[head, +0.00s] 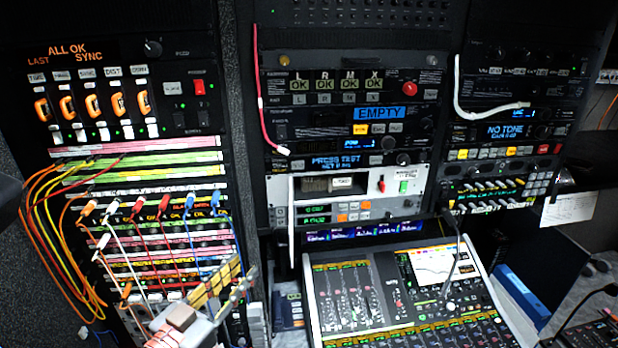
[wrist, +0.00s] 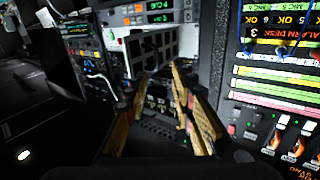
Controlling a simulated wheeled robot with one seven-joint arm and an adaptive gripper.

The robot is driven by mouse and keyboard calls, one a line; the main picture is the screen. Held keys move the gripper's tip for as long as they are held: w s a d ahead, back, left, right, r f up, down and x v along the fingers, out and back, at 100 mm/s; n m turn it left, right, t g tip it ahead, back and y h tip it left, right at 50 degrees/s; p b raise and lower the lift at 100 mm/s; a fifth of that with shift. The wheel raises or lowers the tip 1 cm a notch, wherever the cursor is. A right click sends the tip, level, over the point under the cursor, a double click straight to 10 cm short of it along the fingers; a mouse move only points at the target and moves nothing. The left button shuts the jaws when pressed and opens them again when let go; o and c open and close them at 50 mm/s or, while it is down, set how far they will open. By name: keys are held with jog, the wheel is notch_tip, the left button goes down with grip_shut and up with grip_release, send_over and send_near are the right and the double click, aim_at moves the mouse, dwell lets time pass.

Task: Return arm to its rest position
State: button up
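My gripper (head: 232,280) shows at the bottom left-centre of the head view, in front of the lower part of the patch rack. Its tan-yellow finger pads point up and to the right. In the wrist view my gripper (wrist: 158,82) has its two fingers apart with a clear gap between them. I see nothing held in it. The wrist picture is upside down. Part of my arm shows at the bottom of the head view; the rest is out of view.
A patch bay (head: 140,180) with plugged orange, white, red and blue cables stands behind my gripper at left. A mixing console (head: 400,295) lies to the right. Racks of units fill the back. A red cable (head: 258,95) and a white cable (head: 460,90) hang there.

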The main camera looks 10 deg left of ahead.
jog(key=s+a+f+n+g+y, duration=0.1)
jog(key=a+f+n+g+y, duration=0.2)
jog(key=a+y, duration=0.4)
jog(key=s+a+f+n+g+y, duration=0.1)
jog(key=s+a+f+n+y, duration=0.25)
jog(key=a, duration=0.65)
jog(key=s+d+f+n+g+y+b, duration=0.25)
jog(key=s+f+g+y+b, duration=0.2)
jog(key=f+g, duration=0.35)
jog(key=s+d+f+m+h+b, duration=0.1)
jog(key=d+f+h+b, duration=0.2)
jog(key=d, duration=1.5)
jog(key=s+d+f+m+h+b, duration=0.2)
jog(key=d+f+b, duration=1)
jog(key=d, duration=0.6)
jog(key=s+d+f+m+h+b, duration=0.1)
jog(key=d+f+h+b, duration=0.3)
jog(key=d, duration=1.4)
notch_tip(320, 180, down, 4)
jog(key=m+b, duration=0.1)
jog(key=b, duration=0.6)
jog(key=shift+s+d+f+h+b, duration=0.2)
jog(key=shift+d+h+b, duration=0.1)
jog(key=shift+h+b, duration=0.1)
